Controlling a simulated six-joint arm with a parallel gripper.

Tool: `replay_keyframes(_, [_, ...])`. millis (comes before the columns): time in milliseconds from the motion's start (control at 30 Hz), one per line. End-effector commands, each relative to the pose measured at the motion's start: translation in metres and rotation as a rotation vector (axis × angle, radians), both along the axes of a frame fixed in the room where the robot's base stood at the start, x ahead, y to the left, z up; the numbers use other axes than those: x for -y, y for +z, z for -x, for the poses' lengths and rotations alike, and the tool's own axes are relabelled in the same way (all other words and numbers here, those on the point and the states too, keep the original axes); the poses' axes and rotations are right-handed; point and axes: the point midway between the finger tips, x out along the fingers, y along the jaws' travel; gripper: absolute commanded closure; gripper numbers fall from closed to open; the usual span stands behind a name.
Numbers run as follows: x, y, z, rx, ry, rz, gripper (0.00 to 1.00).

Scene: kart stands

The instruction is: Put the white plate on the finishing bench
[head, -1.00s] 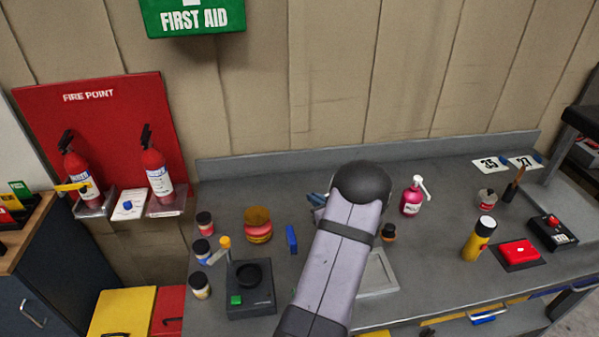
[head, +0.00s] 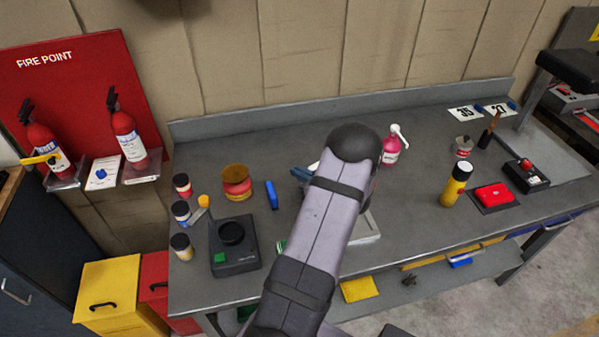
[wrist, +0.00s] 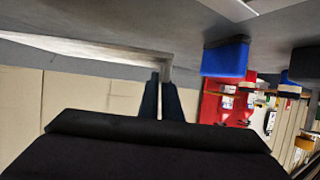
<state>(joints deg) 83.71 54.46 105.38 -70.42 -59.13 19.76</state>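I cannot tell which plate the task means, or whether this bench is the finishing bench. My gripper (wrist: 162,88) is over the bench, partly hidden by my arm in the head view.
Several jars, a dark device (head: 235,246) and a pink pump bottle (head: 391,147) stand around my arm. A pale tray (head: 365,232) is partly behind the arm. The bench's back middle is clear.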

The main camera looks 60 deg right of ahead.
Motion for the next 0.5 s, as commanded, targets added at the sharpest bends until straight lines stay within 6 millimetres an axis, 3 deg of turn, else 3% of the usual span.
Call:
replay_keyframes(200, [0.000, -0.025, 0.000, 0.001, 0.000, 0.001, 1.00])
replay_keyframes(500, [0.000, -0.042, 0.000, 0.000, -0.001, 0.002, 1.00])
